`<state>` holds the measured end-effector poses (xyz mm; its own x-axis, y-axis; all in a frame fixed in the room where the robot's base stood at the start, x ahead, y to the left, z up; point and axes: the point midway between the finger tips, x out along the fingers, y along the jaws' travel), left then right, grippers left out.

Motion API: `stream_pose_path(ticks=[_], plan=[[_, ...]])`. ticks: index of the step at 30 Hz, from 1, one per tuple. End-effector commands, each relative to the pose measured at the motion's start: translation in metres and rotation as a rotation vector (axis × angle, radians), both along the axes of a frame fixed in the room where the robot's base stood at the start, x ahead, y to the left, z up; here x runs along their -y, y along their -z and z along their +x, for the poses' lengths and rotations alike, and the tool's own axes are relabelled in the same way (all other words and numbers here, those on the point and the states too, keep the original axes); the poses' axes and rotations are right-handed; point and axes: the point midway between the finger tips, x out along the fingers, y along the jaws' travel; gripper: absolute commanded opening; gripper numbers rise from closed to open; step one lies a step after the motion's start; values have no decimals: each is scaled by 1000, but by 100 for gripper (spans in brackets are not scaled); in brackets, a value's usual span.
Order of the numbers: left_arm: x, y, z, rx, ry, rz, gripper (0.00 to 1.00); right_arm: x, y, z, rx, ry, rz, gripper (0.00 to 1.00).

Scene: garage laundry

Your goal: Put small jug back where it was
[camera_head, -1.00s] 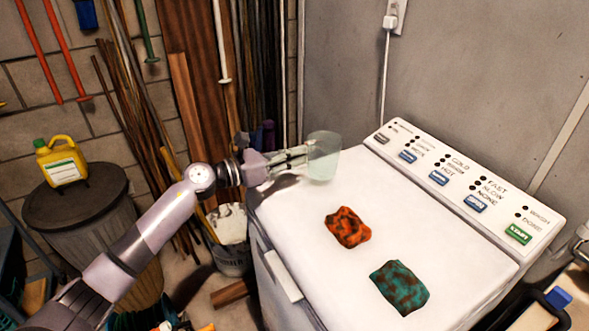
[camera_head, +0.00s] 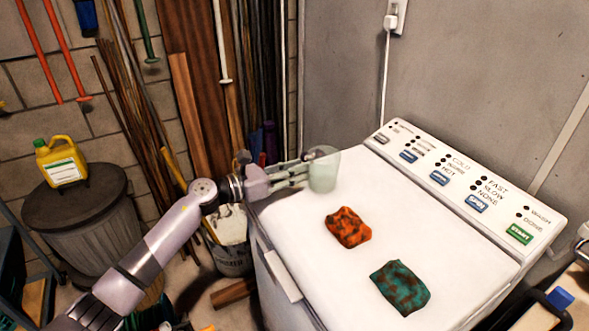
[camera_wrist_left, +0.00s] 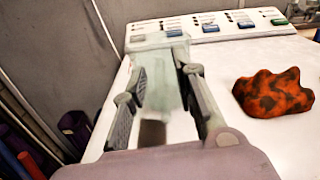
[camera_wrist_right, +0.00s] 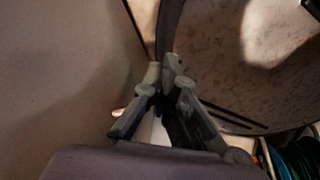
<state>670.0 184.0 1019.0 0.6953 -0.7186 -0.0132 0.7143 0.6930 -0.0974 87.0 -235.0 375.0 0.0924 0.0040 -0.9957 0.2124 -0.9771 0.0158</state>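The small jug (camera_head: 324,172) is a pale green, translucent vessel at the back left of the white washing machine's top. My left gripper (camera_head: 306,173) reaches it from the left, with its fingers on either side of the jug. The left wrist view shows the jug (camera_wrist_left: 162,85) upright between the two fingers (camera_wrist_left: 162,78), which look closed on it. The jug is at or very near the lid; I cannot tell whether it touches. My right gripper (camera_wrist_right: 168,68) shows only in its own wrist view, with its fingertips together and nothing visible between them.
The washing machine (camera_head: 290,222) also bears an orange-and-black cloth (camera_head: 348,227) and a teal-and-brown cloth (camera_head: 400,287). Its control panel (camera_head: 460,180) runs along the back. A yellow jug (camera_head: 61,161) stands on a lidded bin (camera_head: 90,205) at left.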

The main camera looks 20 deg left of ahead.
Motion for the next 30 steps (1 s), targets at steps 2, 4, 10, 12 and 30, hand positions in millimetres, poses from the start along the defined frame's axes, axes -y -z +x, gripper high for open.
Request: stream_pose_path(ticks=[2, 4, 10, 12, 30], plan=[[0, 0, 0, 0, 0, 0, 29, -2, 0, 0, 0, 0, 2, 0], [0, 0, 0, 0, 0, 0, 29, -3, 0, -1, -1, 0, 3, 0], [0, -3, 0, 0, 0, 0, 29, -3, -3, -1, -2, -1, 3, 0], [-4, 0, -3, -2, -2, 2, 29, -3, -1, -1, -2, -1, 4, 0], [-81, -1, -79, -2, -1, 1, 29, 0, 31, -2, -2, -1, 0, 0]])
